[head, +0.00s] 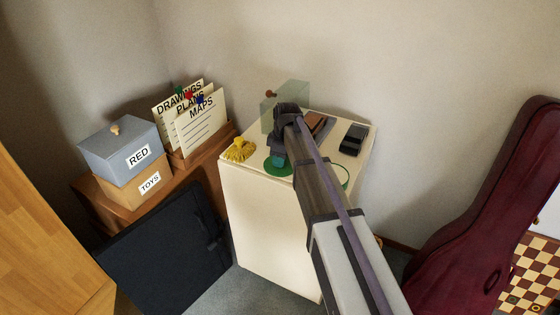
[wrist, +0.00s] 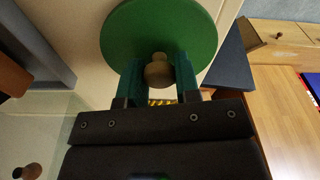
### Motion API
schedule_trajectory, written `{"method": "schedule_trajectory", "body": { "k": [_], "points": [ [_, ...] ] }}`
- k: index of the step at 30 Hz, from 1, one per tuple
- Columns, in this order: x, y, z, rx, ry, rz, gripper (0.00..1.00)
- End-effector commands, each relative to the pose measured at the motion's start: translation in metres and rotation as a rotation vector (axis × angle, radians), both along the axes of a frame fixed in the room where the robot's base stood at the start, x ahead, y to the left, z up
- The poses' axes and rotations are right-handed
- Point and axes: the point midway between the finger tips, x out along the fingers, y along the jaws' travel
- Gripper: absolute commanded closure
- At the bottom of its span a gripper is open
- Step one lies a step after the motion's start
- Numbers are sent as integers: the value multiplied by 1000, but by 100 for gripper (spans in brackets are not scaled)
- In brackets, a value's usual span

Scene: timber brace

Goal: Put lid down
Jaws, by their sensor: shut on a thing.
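The lid is a flat green disc with a round wooden knob; it fills the top middle of the wrist view (wrist: 160,28). My gripper (wrist: 158,75) is shut on the knob, a teal finger on each side. In the head view the lid (head: 271,168) shows partly behind my gripper (head: 279,160), low over the front part of the cream cabinet top (head: 318,186). I cannot tell whether it touches the top. A thin green ring (head: 347,177) shows on the cabinet top to the right, partly hidden by my arm.
A yellow tasselled thing (head: 239,150) lies left of the lid. A clear greenish box (head: 293,96) stands at the back, a black object (head: 353,139) at the right. Left of the cabinet are a grey RED box (head: 122,150) and file cards (head: 202,126).

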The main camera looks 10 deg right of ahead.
Motion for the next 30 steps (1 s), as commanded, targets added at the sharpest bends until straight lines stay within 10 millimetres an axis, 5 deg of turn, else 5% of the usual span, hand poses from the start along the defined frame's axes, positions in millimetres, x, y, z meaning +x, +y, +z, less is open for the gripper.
{"method": "schedule_trajectory", "body": {
  "k": [2, 3, 11, 20, 30],
  "points": [
    [0, 0, -4, 0, 0, 0, 93],
    [0, 0, -4, 0, 0, 0, 69],
    [0, 0, -3, 0, 0, 0, 44],
    [0, 0, 2, 0, 0, 0, 44],
    [-4, -7, 76, 0, 0, -1, 44]
  ]
}}
